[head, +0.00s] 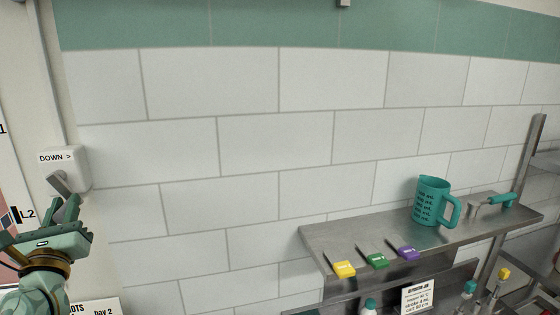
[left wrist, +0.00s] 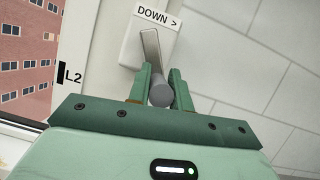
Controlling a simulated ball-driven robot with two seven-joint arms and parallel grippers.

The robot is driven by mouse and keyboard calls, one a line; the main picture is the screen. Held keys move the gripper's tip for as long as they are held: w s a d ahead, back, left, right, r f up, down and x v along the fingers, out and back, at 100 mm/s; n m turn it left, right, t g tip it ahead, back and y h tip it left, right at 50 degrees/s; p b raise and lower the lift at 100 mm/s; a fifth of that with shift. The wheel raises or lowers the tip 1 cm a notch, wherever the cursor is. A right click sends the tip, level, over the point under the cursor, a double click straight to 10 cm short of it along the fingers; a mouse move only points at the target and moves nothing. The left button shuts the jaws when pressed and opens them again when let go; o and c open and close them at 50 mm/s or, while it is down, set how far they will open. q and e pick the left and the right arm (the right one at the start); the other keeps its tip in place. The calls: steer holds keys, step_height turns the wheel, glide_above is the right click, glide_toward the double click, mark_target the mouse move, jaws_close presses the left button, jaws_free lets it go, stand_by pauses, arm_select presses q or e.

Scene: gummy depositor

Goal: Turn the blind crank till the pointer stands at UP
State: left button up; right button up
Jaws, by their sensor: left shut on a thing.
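The blind crank has a white box (head: 72,166) on the wall edge at the left, under a label reading "DOWN >" (head: 56,157). Its grey crank arm (left wrist: 150,45) hangs from the box and ends in a grey round knob (left wrist: 161,95). My left gripper (left wrist: 161,87) is shut on the knob, with a green finger on each side; in the head view the gripper (head: 68,207) hides most of the knob. A black mark (left wrist: 61,74) stands beside "L2" on a white strip; I cannot tell whether it is the pointer. No UP mark shows. My right gripper is out of view.
A window (left wrist: 28,50) with a brick building outside lies left of the crank. The tiled wall between is bare.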

arm_select(q)
steer(key=shift+w+d+r+p, duration=0.2)
steer(key=shift+d+p, duration=0.1)
steer(key=shift+d, duration=0.2)
steer(key=shift+w+d+r+p, duration=0.15)
steer(key=shift+d+p, duration=0.15)
steer(key=shift+d, duration=0.15)
steer(key=shift+w+d+r+p, duration=0.1)
steer(key=shift+d+r+p, duration=0.2)
steer(key=shift+r+p, duration=0.35)
steer(key=shift+d+r+p, duration=0.25)
steer(key=shift+r+p, duration=0.3)
steer(key=shift+p, duration=0.05)
steer(key=shift+o, duration=0.2)
steer(key=shift+r, duration=0.1)
